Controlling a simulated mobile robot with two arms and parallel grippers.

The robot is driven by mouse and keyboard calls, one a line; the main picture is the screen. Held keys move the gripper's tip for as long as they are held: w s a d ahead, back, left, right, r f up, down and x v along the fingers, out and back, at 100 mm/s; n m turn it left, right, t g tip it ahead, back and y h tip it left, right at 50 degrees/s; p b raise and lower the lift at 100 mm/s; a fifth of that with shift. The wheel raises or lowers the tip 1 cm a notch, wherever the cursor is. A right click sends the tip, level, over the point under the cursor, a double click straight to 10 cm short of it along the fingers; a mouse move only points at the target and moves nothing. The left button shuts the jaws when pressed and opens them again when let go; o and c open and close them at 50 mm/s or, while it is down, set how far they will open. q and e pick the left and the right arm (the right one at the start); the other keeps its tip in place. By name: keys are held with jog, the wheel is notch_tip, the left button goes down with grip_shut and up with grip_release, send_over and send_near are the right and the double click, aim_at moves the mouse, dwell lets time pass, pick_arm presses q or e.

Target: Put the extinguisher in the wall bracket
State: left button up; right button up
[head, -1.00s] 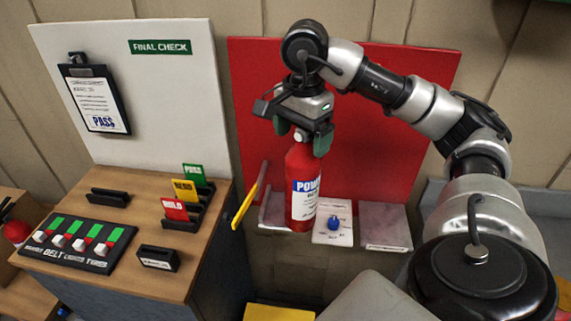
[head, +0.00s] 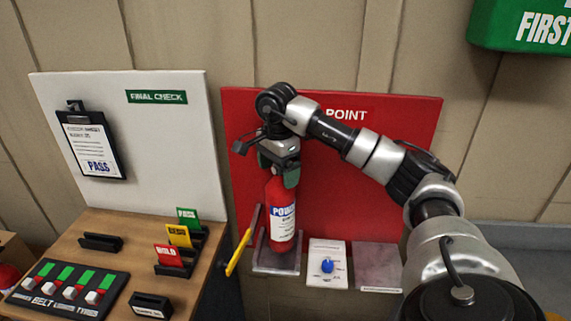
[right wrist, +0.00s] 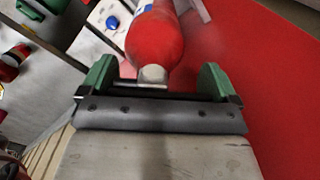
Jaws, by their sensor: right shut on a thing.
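The red extinguisher (head: 281,205) with a white and blue label is upright in front of the red board. My right gripper (head: 280,170) is shut on its top; the wrist view also shows the extinguisher (right wrist: 155,42) between the green fingers (right wrist: 153,82). The wall bracket (head: 276,265) is a grey metal holder low on the board's left side, with a yellow arm (head: 238,252) swung out to the left. The extinguisher's lower end is over or in the bracket; I cannot tell whether it touches the bottom plate. My left gripper is not in view.
A white plate with a blue knob (head: 327,267) and a grey panel (head: 376,267) are right of the bracket. A wooden-topped cabinet (head: 105,248) with colored cards and a switch panel (head: 65,290) stands left. A green first-aid box (head: 520,28) is at upper right.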

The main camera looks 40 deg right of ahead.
aim_at(278, 183)
jog(key=shift+w+f, duration=0.25)
jog(key=shift+f, duration=0.05)
notch_tip(278, 183, down, 3)
jog(key=shift+r+p, duration=0.1)
jog(key=shift+p, duration=0.7)
jog(key=shift+d+f, duration=0.1)
jog(key=shift+f, duration=0.4)
jog(key=o, duration=1.6)
jog(key=shift+s, duration=0.1)
jog(key=shift+c, duration=0.2)
